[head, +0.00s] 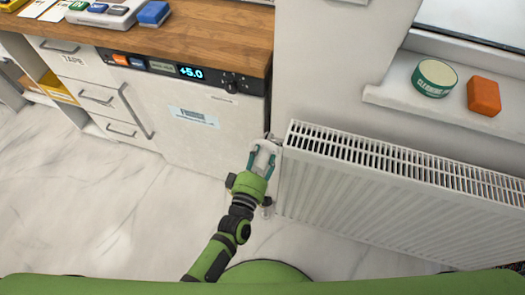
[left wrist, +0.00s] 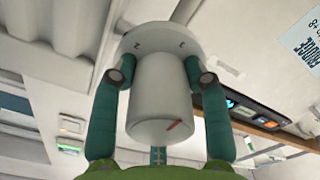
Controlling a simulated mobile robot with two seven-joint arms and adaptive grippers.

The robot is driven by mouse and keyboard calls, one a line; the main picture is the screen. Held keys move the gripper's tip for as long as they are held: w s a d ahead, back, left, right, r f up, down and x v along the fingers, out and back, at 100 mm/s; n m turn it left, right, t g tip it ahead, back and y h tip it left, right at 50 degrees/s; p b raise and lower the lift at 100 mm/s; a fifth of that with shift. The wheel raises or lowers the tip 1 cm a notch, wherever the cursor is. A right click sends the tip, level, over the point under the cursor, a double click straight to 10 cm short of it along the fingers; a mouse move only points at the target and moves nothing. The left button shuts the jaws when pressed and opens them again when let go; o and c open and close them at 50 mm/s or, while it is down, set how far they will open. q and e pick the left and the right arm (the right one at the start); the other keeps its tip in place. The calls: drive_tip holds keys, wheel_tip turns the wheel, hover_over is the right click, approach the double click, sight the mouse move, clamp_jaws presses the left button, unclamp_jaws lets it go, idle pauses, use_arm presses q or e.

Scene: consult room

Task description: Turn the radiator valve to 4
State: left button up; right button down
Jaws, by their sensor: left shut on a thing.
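The white radiator valve (head: 264,148) sits at the left end of the white radiator (head: 390,195). My left gripper (head: 261,158) is shut on the valve, one teal finger on each side. In the left wrist view the valve's knob (left wrist: 160,90) fills the space between the fingers of the left gripper (left wrist: 160,75). A red mark shows on the knob's end, toward its lower right. My right gripper is not in view.
A white cabinet front with a display reading +5.0 (head: 191,72) stands left of the radiator under a wooden counter (head: 190,30). A round tin (head: 434,78) and an orange block (head: 484,95) sit on the windowsill. The floor at left is clear.

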use_arm(q)
drive_tip(key=m, duration=0.2)
drive_tip(key=m+p, duration=0.1)
drive_tip(key=m, duration=0.2)
drive_tip(key=shift+a+r+m, duration=0.1)
drive_tip(key=shift+a+m, duration=0.1)
drive_tip(key=shift+m, duration=0.1)
drive_tip(key=m, duration=0.2)
drive_tip(key=m+p, duration=0.1)
drive_tip(key=m, duration=0.2)
drive_tip(key=shift+w+d+r, duration=0.1)
drive_tip(key=shift+w+r, duration=0.05)
drive_tip(key=shift+m, duration=0.3)
drive_tip(key=shift+r, duration=0.1)
drive_tip(key=o, duration=0.9)
